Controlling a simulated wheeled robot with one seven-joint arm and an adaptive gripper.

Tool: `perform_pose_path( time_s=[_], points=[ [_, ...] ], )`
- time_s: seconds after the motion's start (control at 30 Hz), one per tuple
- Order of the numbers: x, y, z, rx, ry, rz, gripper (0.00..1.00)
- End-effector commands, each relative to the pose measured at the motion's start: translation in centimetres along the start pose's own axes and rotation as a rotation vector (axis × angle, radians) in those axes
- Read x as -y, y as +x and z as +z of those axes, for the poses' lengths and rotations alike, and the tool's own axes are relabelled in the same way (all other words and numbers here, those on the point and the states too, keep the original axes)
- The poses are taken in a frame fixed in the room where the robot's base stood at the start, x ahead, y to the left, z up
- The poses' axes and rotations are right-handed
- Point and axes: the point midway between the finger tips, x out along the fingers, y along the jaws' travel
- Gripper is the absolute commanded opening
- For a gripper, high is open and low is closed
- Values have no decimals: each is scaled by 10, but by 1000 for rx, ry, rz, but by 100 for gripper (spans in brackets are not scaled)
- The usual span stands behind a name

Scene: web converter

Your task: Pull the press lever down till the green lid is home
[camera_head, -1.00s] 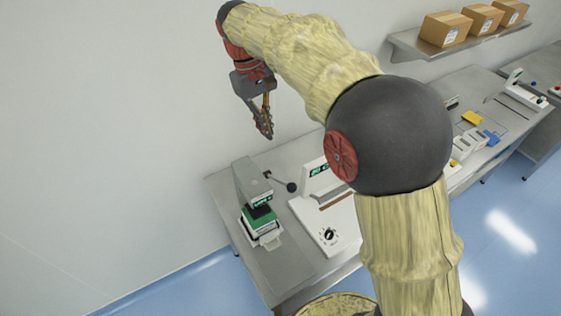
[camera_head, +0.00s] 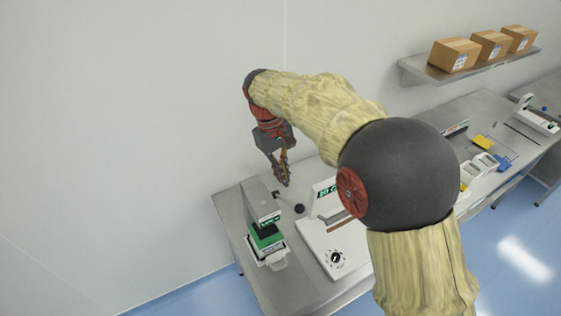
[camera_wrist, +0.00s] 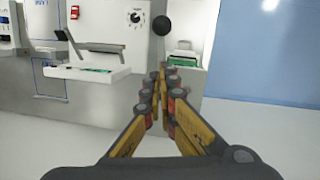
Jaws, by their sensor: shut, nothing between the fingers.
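The press (camera_head: 258,197) is a grey upright on the left end of the steel bench, with a dark head. The green lid (camera_head: 267,238) sits under that head on a white base; whether it is fully seated cannot be told. A thin lever reaches right from the press to a black ball knob (camera_head: 299,209). My gripper (camera_head: 284,181) is shut and empty, pointing down, above and slightly left of the knob in the head view. In the wrist view the closed fingertips (camera_wrist: 160,72) lie below the black knob (camera_wrist: 161,25) in the picture, apart from it. The green lid (camera_wrist: 181,65) shows behind.
A white machine (camera_head: 325,240) with a dial and green display stands just right of the press. Farther right are white containers and yellow and blue items. Boxes (camera_head: 455,53) sit on a wall shelf (camera_head: 418,71). Open air lies left of the press.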

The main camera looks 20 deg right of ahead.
Motion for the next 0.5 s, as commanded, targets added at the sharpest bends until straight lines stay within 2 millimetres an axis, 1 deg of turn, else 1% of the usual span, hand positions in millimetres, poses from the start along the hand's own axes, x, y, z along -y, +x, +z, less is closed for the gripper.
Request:
perform_pose_path(
  time_s=[0.03, 0.07, 0.2, 0.3, 0.5],
  points=[
    [0, 10, 1, 5, 0, -1, 0],
    [0, 16, 1, 4, 0, -1, 0],
    [0, 27, 16, 1, 0, 0, 0],
    [0, 34, 23, 1, -1, 0, 0],
    [0, 41, 29, 1, -1, 0, 0]
  ],
)
